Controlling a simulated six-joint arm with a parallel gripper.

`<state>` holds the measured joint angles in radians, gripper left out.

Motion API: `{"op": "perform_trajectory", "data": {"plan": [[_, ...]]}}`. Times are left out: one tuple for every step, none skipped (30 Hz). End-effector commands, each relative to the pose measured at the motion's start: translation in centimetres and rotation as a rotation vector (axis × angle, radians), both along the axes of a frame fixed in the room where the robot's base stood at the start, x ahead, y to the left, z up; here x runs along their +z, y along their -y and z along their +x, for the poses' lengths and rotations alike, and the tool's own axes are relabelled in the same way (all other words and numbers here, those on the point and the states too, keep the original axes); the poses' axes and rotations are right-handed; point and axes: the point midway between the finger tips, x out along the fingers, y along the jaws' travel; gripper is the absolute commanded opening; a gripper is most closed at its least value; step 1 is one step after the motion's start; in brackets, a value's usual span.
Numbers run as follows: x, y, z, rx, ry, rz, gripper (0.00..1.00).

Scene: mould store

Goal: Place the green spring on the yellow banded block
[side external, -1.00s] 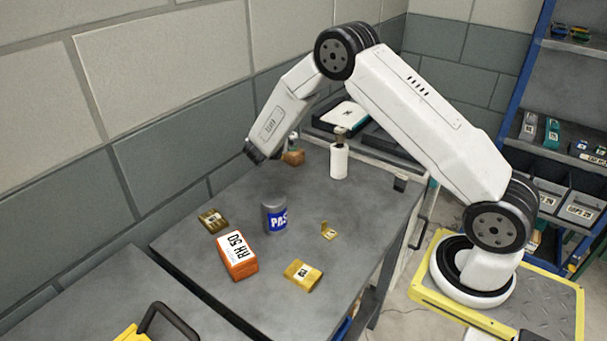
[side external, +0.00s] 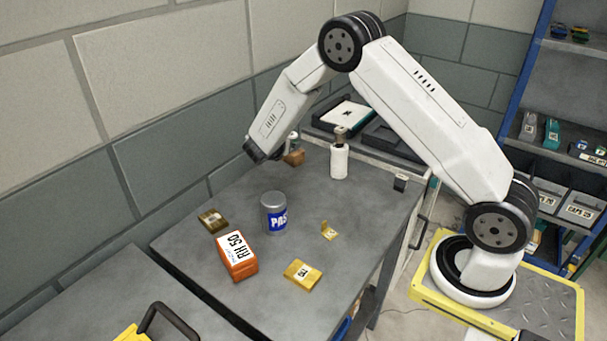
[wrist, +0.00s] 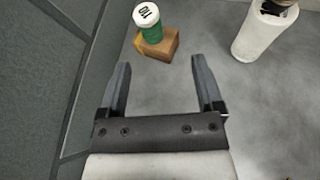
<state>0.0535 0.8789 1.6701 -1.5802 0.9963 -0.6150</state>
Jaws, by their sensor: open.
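The green spring (wrist: 152,28), with a white top marked 10, stands upright on the yellow banded block (wrist: 158,48), a brown block with a yellow band at its left, in the wrist view. The spring covers part of the block's top. In the side view the block (side external: 293,158) sits near the wall just right of my gripper (side external: 257,156), and the spring is mostly hidden by my arm. In the wrist view my gripper (wrist: 163,80) is open, with nothing between its fingers. The spring and block lie beyond the fingertips, apart from them.
A white bottle (side external: 339,160) stands right of the block. The wall is close on the left. The table's middle is partly clear.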

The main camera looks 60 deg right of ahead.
Motion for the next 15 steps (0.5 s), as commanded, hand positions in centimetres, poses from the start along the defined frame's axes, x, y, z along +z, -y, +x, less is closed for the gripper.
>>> {"op": "perform_trajectory", "data": {"plan": [[0.2, -0.3, -0.7, -0.026, 0.014, 0.035, 0.85], [0.3, -0.5, -1.2, -0.046, 0.025, 0.061, 0.85], [0.3, -0.8, -1.9, -0.076, 0.041, 0.100, 0.85], [0.4, -1.1, -2.5, -0.100, 0.053, 0.132, 0.85], [0.4, -1.4, -3.2, -0.128, 0.069, 0.166, 0.85], [0.5, -1.8, -4.1, -0.166, 0.089, 0.212, 0.85], [0.6, -2.2, -4.8, -0.198, 0.106, 0.250, 0.85], [0.6, -2.6, -5.5, -0.231, 0.123, 0.286, 0.85], [0.7, -3.2, -6.5, -0.275, 0.148, 0.336, 0.85], [0.8, -3.7, -7.3, -0.309, 0.167, 0.375, 0.85], [0.8, -4.2, -8.0, -0.344, 0.186, 0.411, 0.85], [0.9, -4.8, -9.0, -0.392, 0.213, 0.460, 0.85], [1.0, -5.3, -9.7, -0.427, 0.233, 0.496, 0.85], [1.1, -5.9, -10.4, -0.463, 0.254, 0.531, 0.85], [1.2, -6.6, -11.3, -0.512, 0.281, 0.578, 0.85]]}}
